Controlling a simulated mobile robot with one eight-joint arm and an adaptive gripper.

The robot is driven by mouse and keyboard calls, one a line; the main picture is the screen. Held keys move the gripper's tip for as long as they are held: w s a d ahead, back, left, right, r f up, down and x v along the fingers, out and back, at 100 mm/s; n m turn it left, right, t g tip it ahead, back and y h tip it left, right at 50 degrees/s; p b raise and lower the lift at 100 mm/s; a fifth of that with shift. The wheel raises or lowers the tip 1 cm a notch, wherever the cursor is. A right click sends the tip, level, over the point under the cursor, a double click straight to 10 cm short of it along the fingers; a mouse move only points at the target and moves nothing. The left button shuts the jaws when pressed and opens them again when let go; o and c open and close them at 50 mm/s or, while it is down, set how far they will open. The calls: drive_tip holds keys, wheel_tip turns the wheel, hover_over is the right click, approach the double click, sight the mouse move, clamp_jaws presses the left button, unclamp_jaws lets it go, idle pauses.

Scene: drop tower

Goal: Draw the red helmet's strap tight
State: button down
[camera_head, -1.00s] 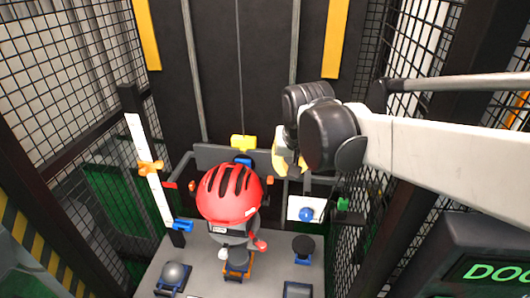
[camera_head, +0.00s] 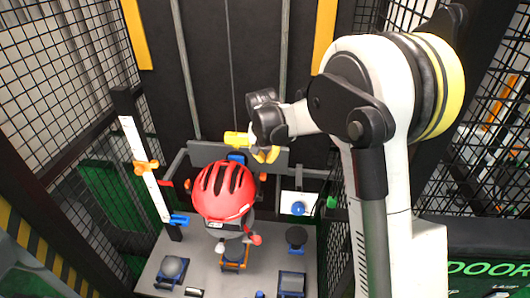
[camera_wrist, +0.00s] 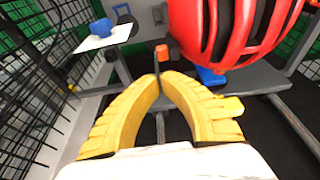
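The red helmet (camera_head: 224,191) with dark vent slots sits on a grey figure in the middle of the platform. Its side fills the upper right of the wrist view (camera_wrist: 222,38). A small orange tab (camera_wrist: 161,52) on a dark stem shows beside the helmet, just beyond my fingertips. My gripper (camera_head: 265,157) hangs behind and to the right of the helmet. Its yellow fingers meet at the tips in the wrist view (camera_wrist: 160,78). I cannot tell whether they touch the dark stem. The strap itself is not clearly visible.
A white plate with a blue knob (camera_head: 298,209) stands right of the helmet. A white post with an orange clamp (camera_head: 146,166) stands left. Mesh walls close in both sides.

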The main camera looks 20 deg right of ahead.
sight(263, 177)
drive_tip(key=x, duration=0.4)
drive_tip(key=s+b+x, duration=0.1)
drive_tip(key=x, duration=0.1)
drive_tip(key=shift+a+f, duration=0.2)
wheel_tip(263, 177, down, 4)
drive_tip(key=b, duration=0.3)
drive_tip(key=shift+f, duration=0.15)
drive_tip(key=shift+r, duration=0.2)
